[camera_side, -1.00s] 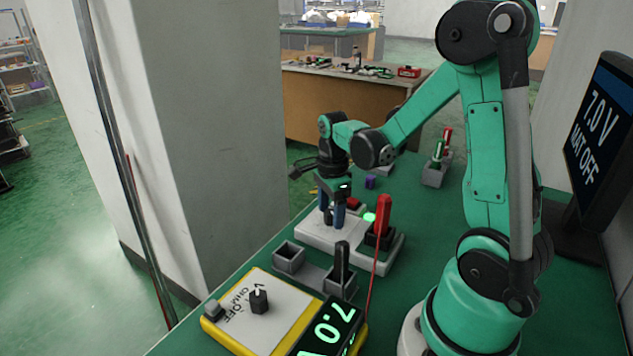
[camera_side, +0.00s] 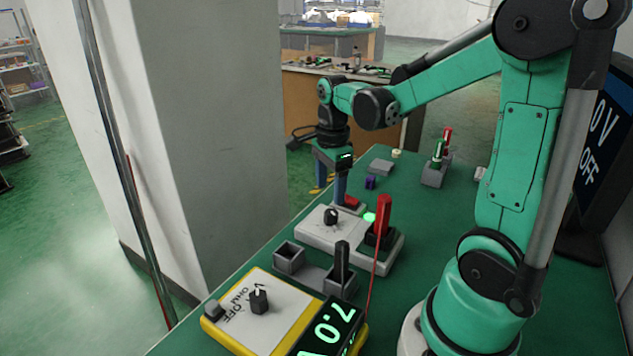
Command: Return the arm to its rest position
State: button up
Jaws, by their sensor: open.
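My gripper (camera_side: 331,188) hangs with its fingers pointing down, open and empty. In the picture it is above and behind a white fixture (camera_side: 315,235), apart from that fixture's black knob (camera_side: 331,217). The fixture also carries a red part (camera_side: 351,202), a lit green lamp (camera_side: 369,217) and an upright red probe (camera_side: 383,215) in a black holder.
A yellow meter (camera_side: 262,310) with a dial and display stands in front, beside grey sockets (camera_side: 289,257) holding a black probe (camera_side: 342,262). A purple block (camera_side: 370,183) and a grey holder (camera_side: 436,175) are farther back. My arm partly hides a monitor (camera_side: 597,150). A grey pillar (camera_side: 210,130) stands left.

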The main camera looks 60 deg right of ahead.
jog(key=a+r+n+t, duration=0.2)
jog(key=a+n, duration=0.4)
jog(key=n, duration=0.5)
jog(key=a+r+n+t, duration=0.2)
jog(key=a+n+t, duration=0.3)
jog(key=n, duration=0.7)
jog(key=shift+s+a+n, duration=0.3)
jog(key=shift+s+a, duration=0.15)
jog(key=shift+a, duration=0.6)
